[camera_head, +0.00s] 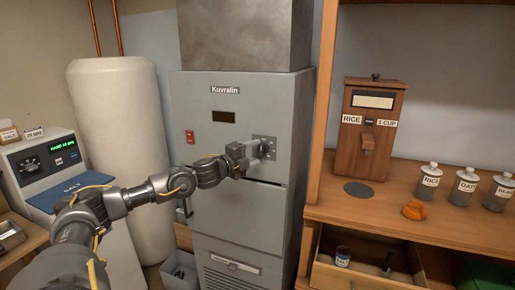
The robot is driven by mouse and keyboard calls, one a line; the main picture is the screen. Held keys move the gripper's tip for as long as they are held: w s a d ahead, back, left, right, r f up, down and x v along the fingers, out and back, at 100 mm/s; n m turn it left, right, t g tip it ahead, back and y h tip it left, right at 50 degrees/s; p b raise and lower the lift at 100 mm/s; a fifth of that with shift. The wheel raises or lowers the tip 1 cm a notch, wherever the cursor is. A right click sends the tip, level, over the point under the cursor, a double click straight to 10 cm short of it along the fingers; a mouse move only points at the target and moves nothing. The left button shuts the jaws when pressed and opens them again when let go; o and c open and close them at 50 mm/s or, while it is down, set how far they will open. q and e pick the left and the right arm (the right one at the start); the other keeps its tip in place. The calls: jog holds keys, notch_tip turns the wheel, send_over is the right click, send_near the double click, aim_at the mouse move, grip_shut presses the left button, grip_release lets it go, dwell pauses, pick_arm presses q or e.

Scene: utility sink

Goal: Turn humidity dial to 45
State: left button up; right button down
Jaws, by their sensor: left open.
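A tall grey cabinet labelled Kuvralin (225,150) stands in the middle of the view. A small dark display (224,117) on its front shows no readable number. A dial on a square plate (268,142) sits at the right of the upper panel. My left arm comes in from the lower left, and its gripper (262,150) is open at the dial. The gripper covers part of the dial, so I cannot tell the dial's setting or whether the fingers touch it. My right gripper is not in view.
A red switch (190,137) is on the cabinet's left side. A white tank (115,120) and a salt machine (40,165) stand at left. At right, a wooden counter (390,212) holds a rice dispenser (369,130) and jars (428,180); an open drawer (365,278) juts out below.

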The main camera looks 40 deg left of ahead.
aim_at(262, 149)
pick_arm(q)
jog(key=shift+w, duration=1.15)
jog(key=shift+c, duration=0.7)
jog(key=c, duration=0.8)
jog(key=shift+c, duration=0.2)
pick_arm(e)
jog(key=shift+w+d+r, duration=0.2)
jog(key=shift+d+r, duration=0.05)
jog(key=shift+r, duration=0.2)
